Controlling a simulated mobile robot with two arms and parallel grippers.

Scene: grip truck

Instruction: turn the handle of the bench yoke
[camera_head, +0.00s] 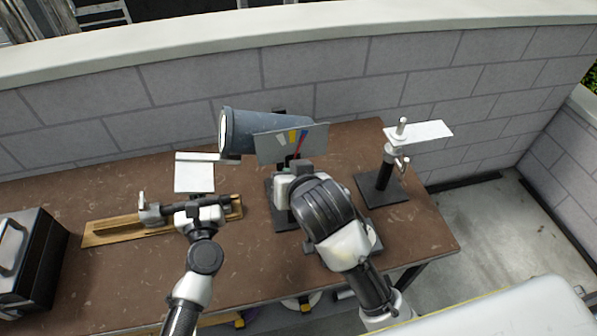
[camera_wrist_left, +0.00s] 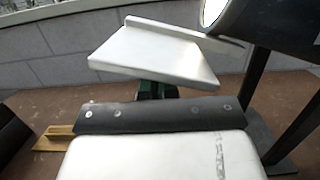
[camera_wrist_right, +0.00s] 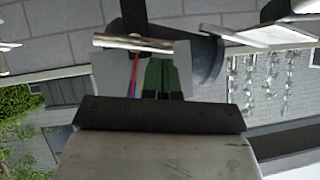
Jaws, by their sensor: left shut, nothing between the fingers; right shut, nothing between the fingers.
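A black stand with a metal clamp (camera_head: 390,155) is at the right of the brown bench. It has an upright metal pin, a small handle-like part and a white plate (camera_head: 425,131) on top. I cannot tell for certain that this is the bench yoke. My right gripper (camera_wrist_right: 160,80) is shut and empty. It faces a grey panel (camera_head: 265,149) with coloured marks, left of the clamp. In the head view my own wrist mostly hides it. My left gripper (camera_wrist_left: 157,90) is shut and empty, near a white angled plate (camera_wrist_left: 160,55); whether they touch is unclear.
A grey cylinder (camera_head: 250,127) sits on a black stand beside the panel. A wooden board (camera_head: 105,232) with a metal tool and a black case (camera_head: 30,255) are at the left. A block wall (camera_head: 330,80) runs behind the bench. Bare bench lies at the front right.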

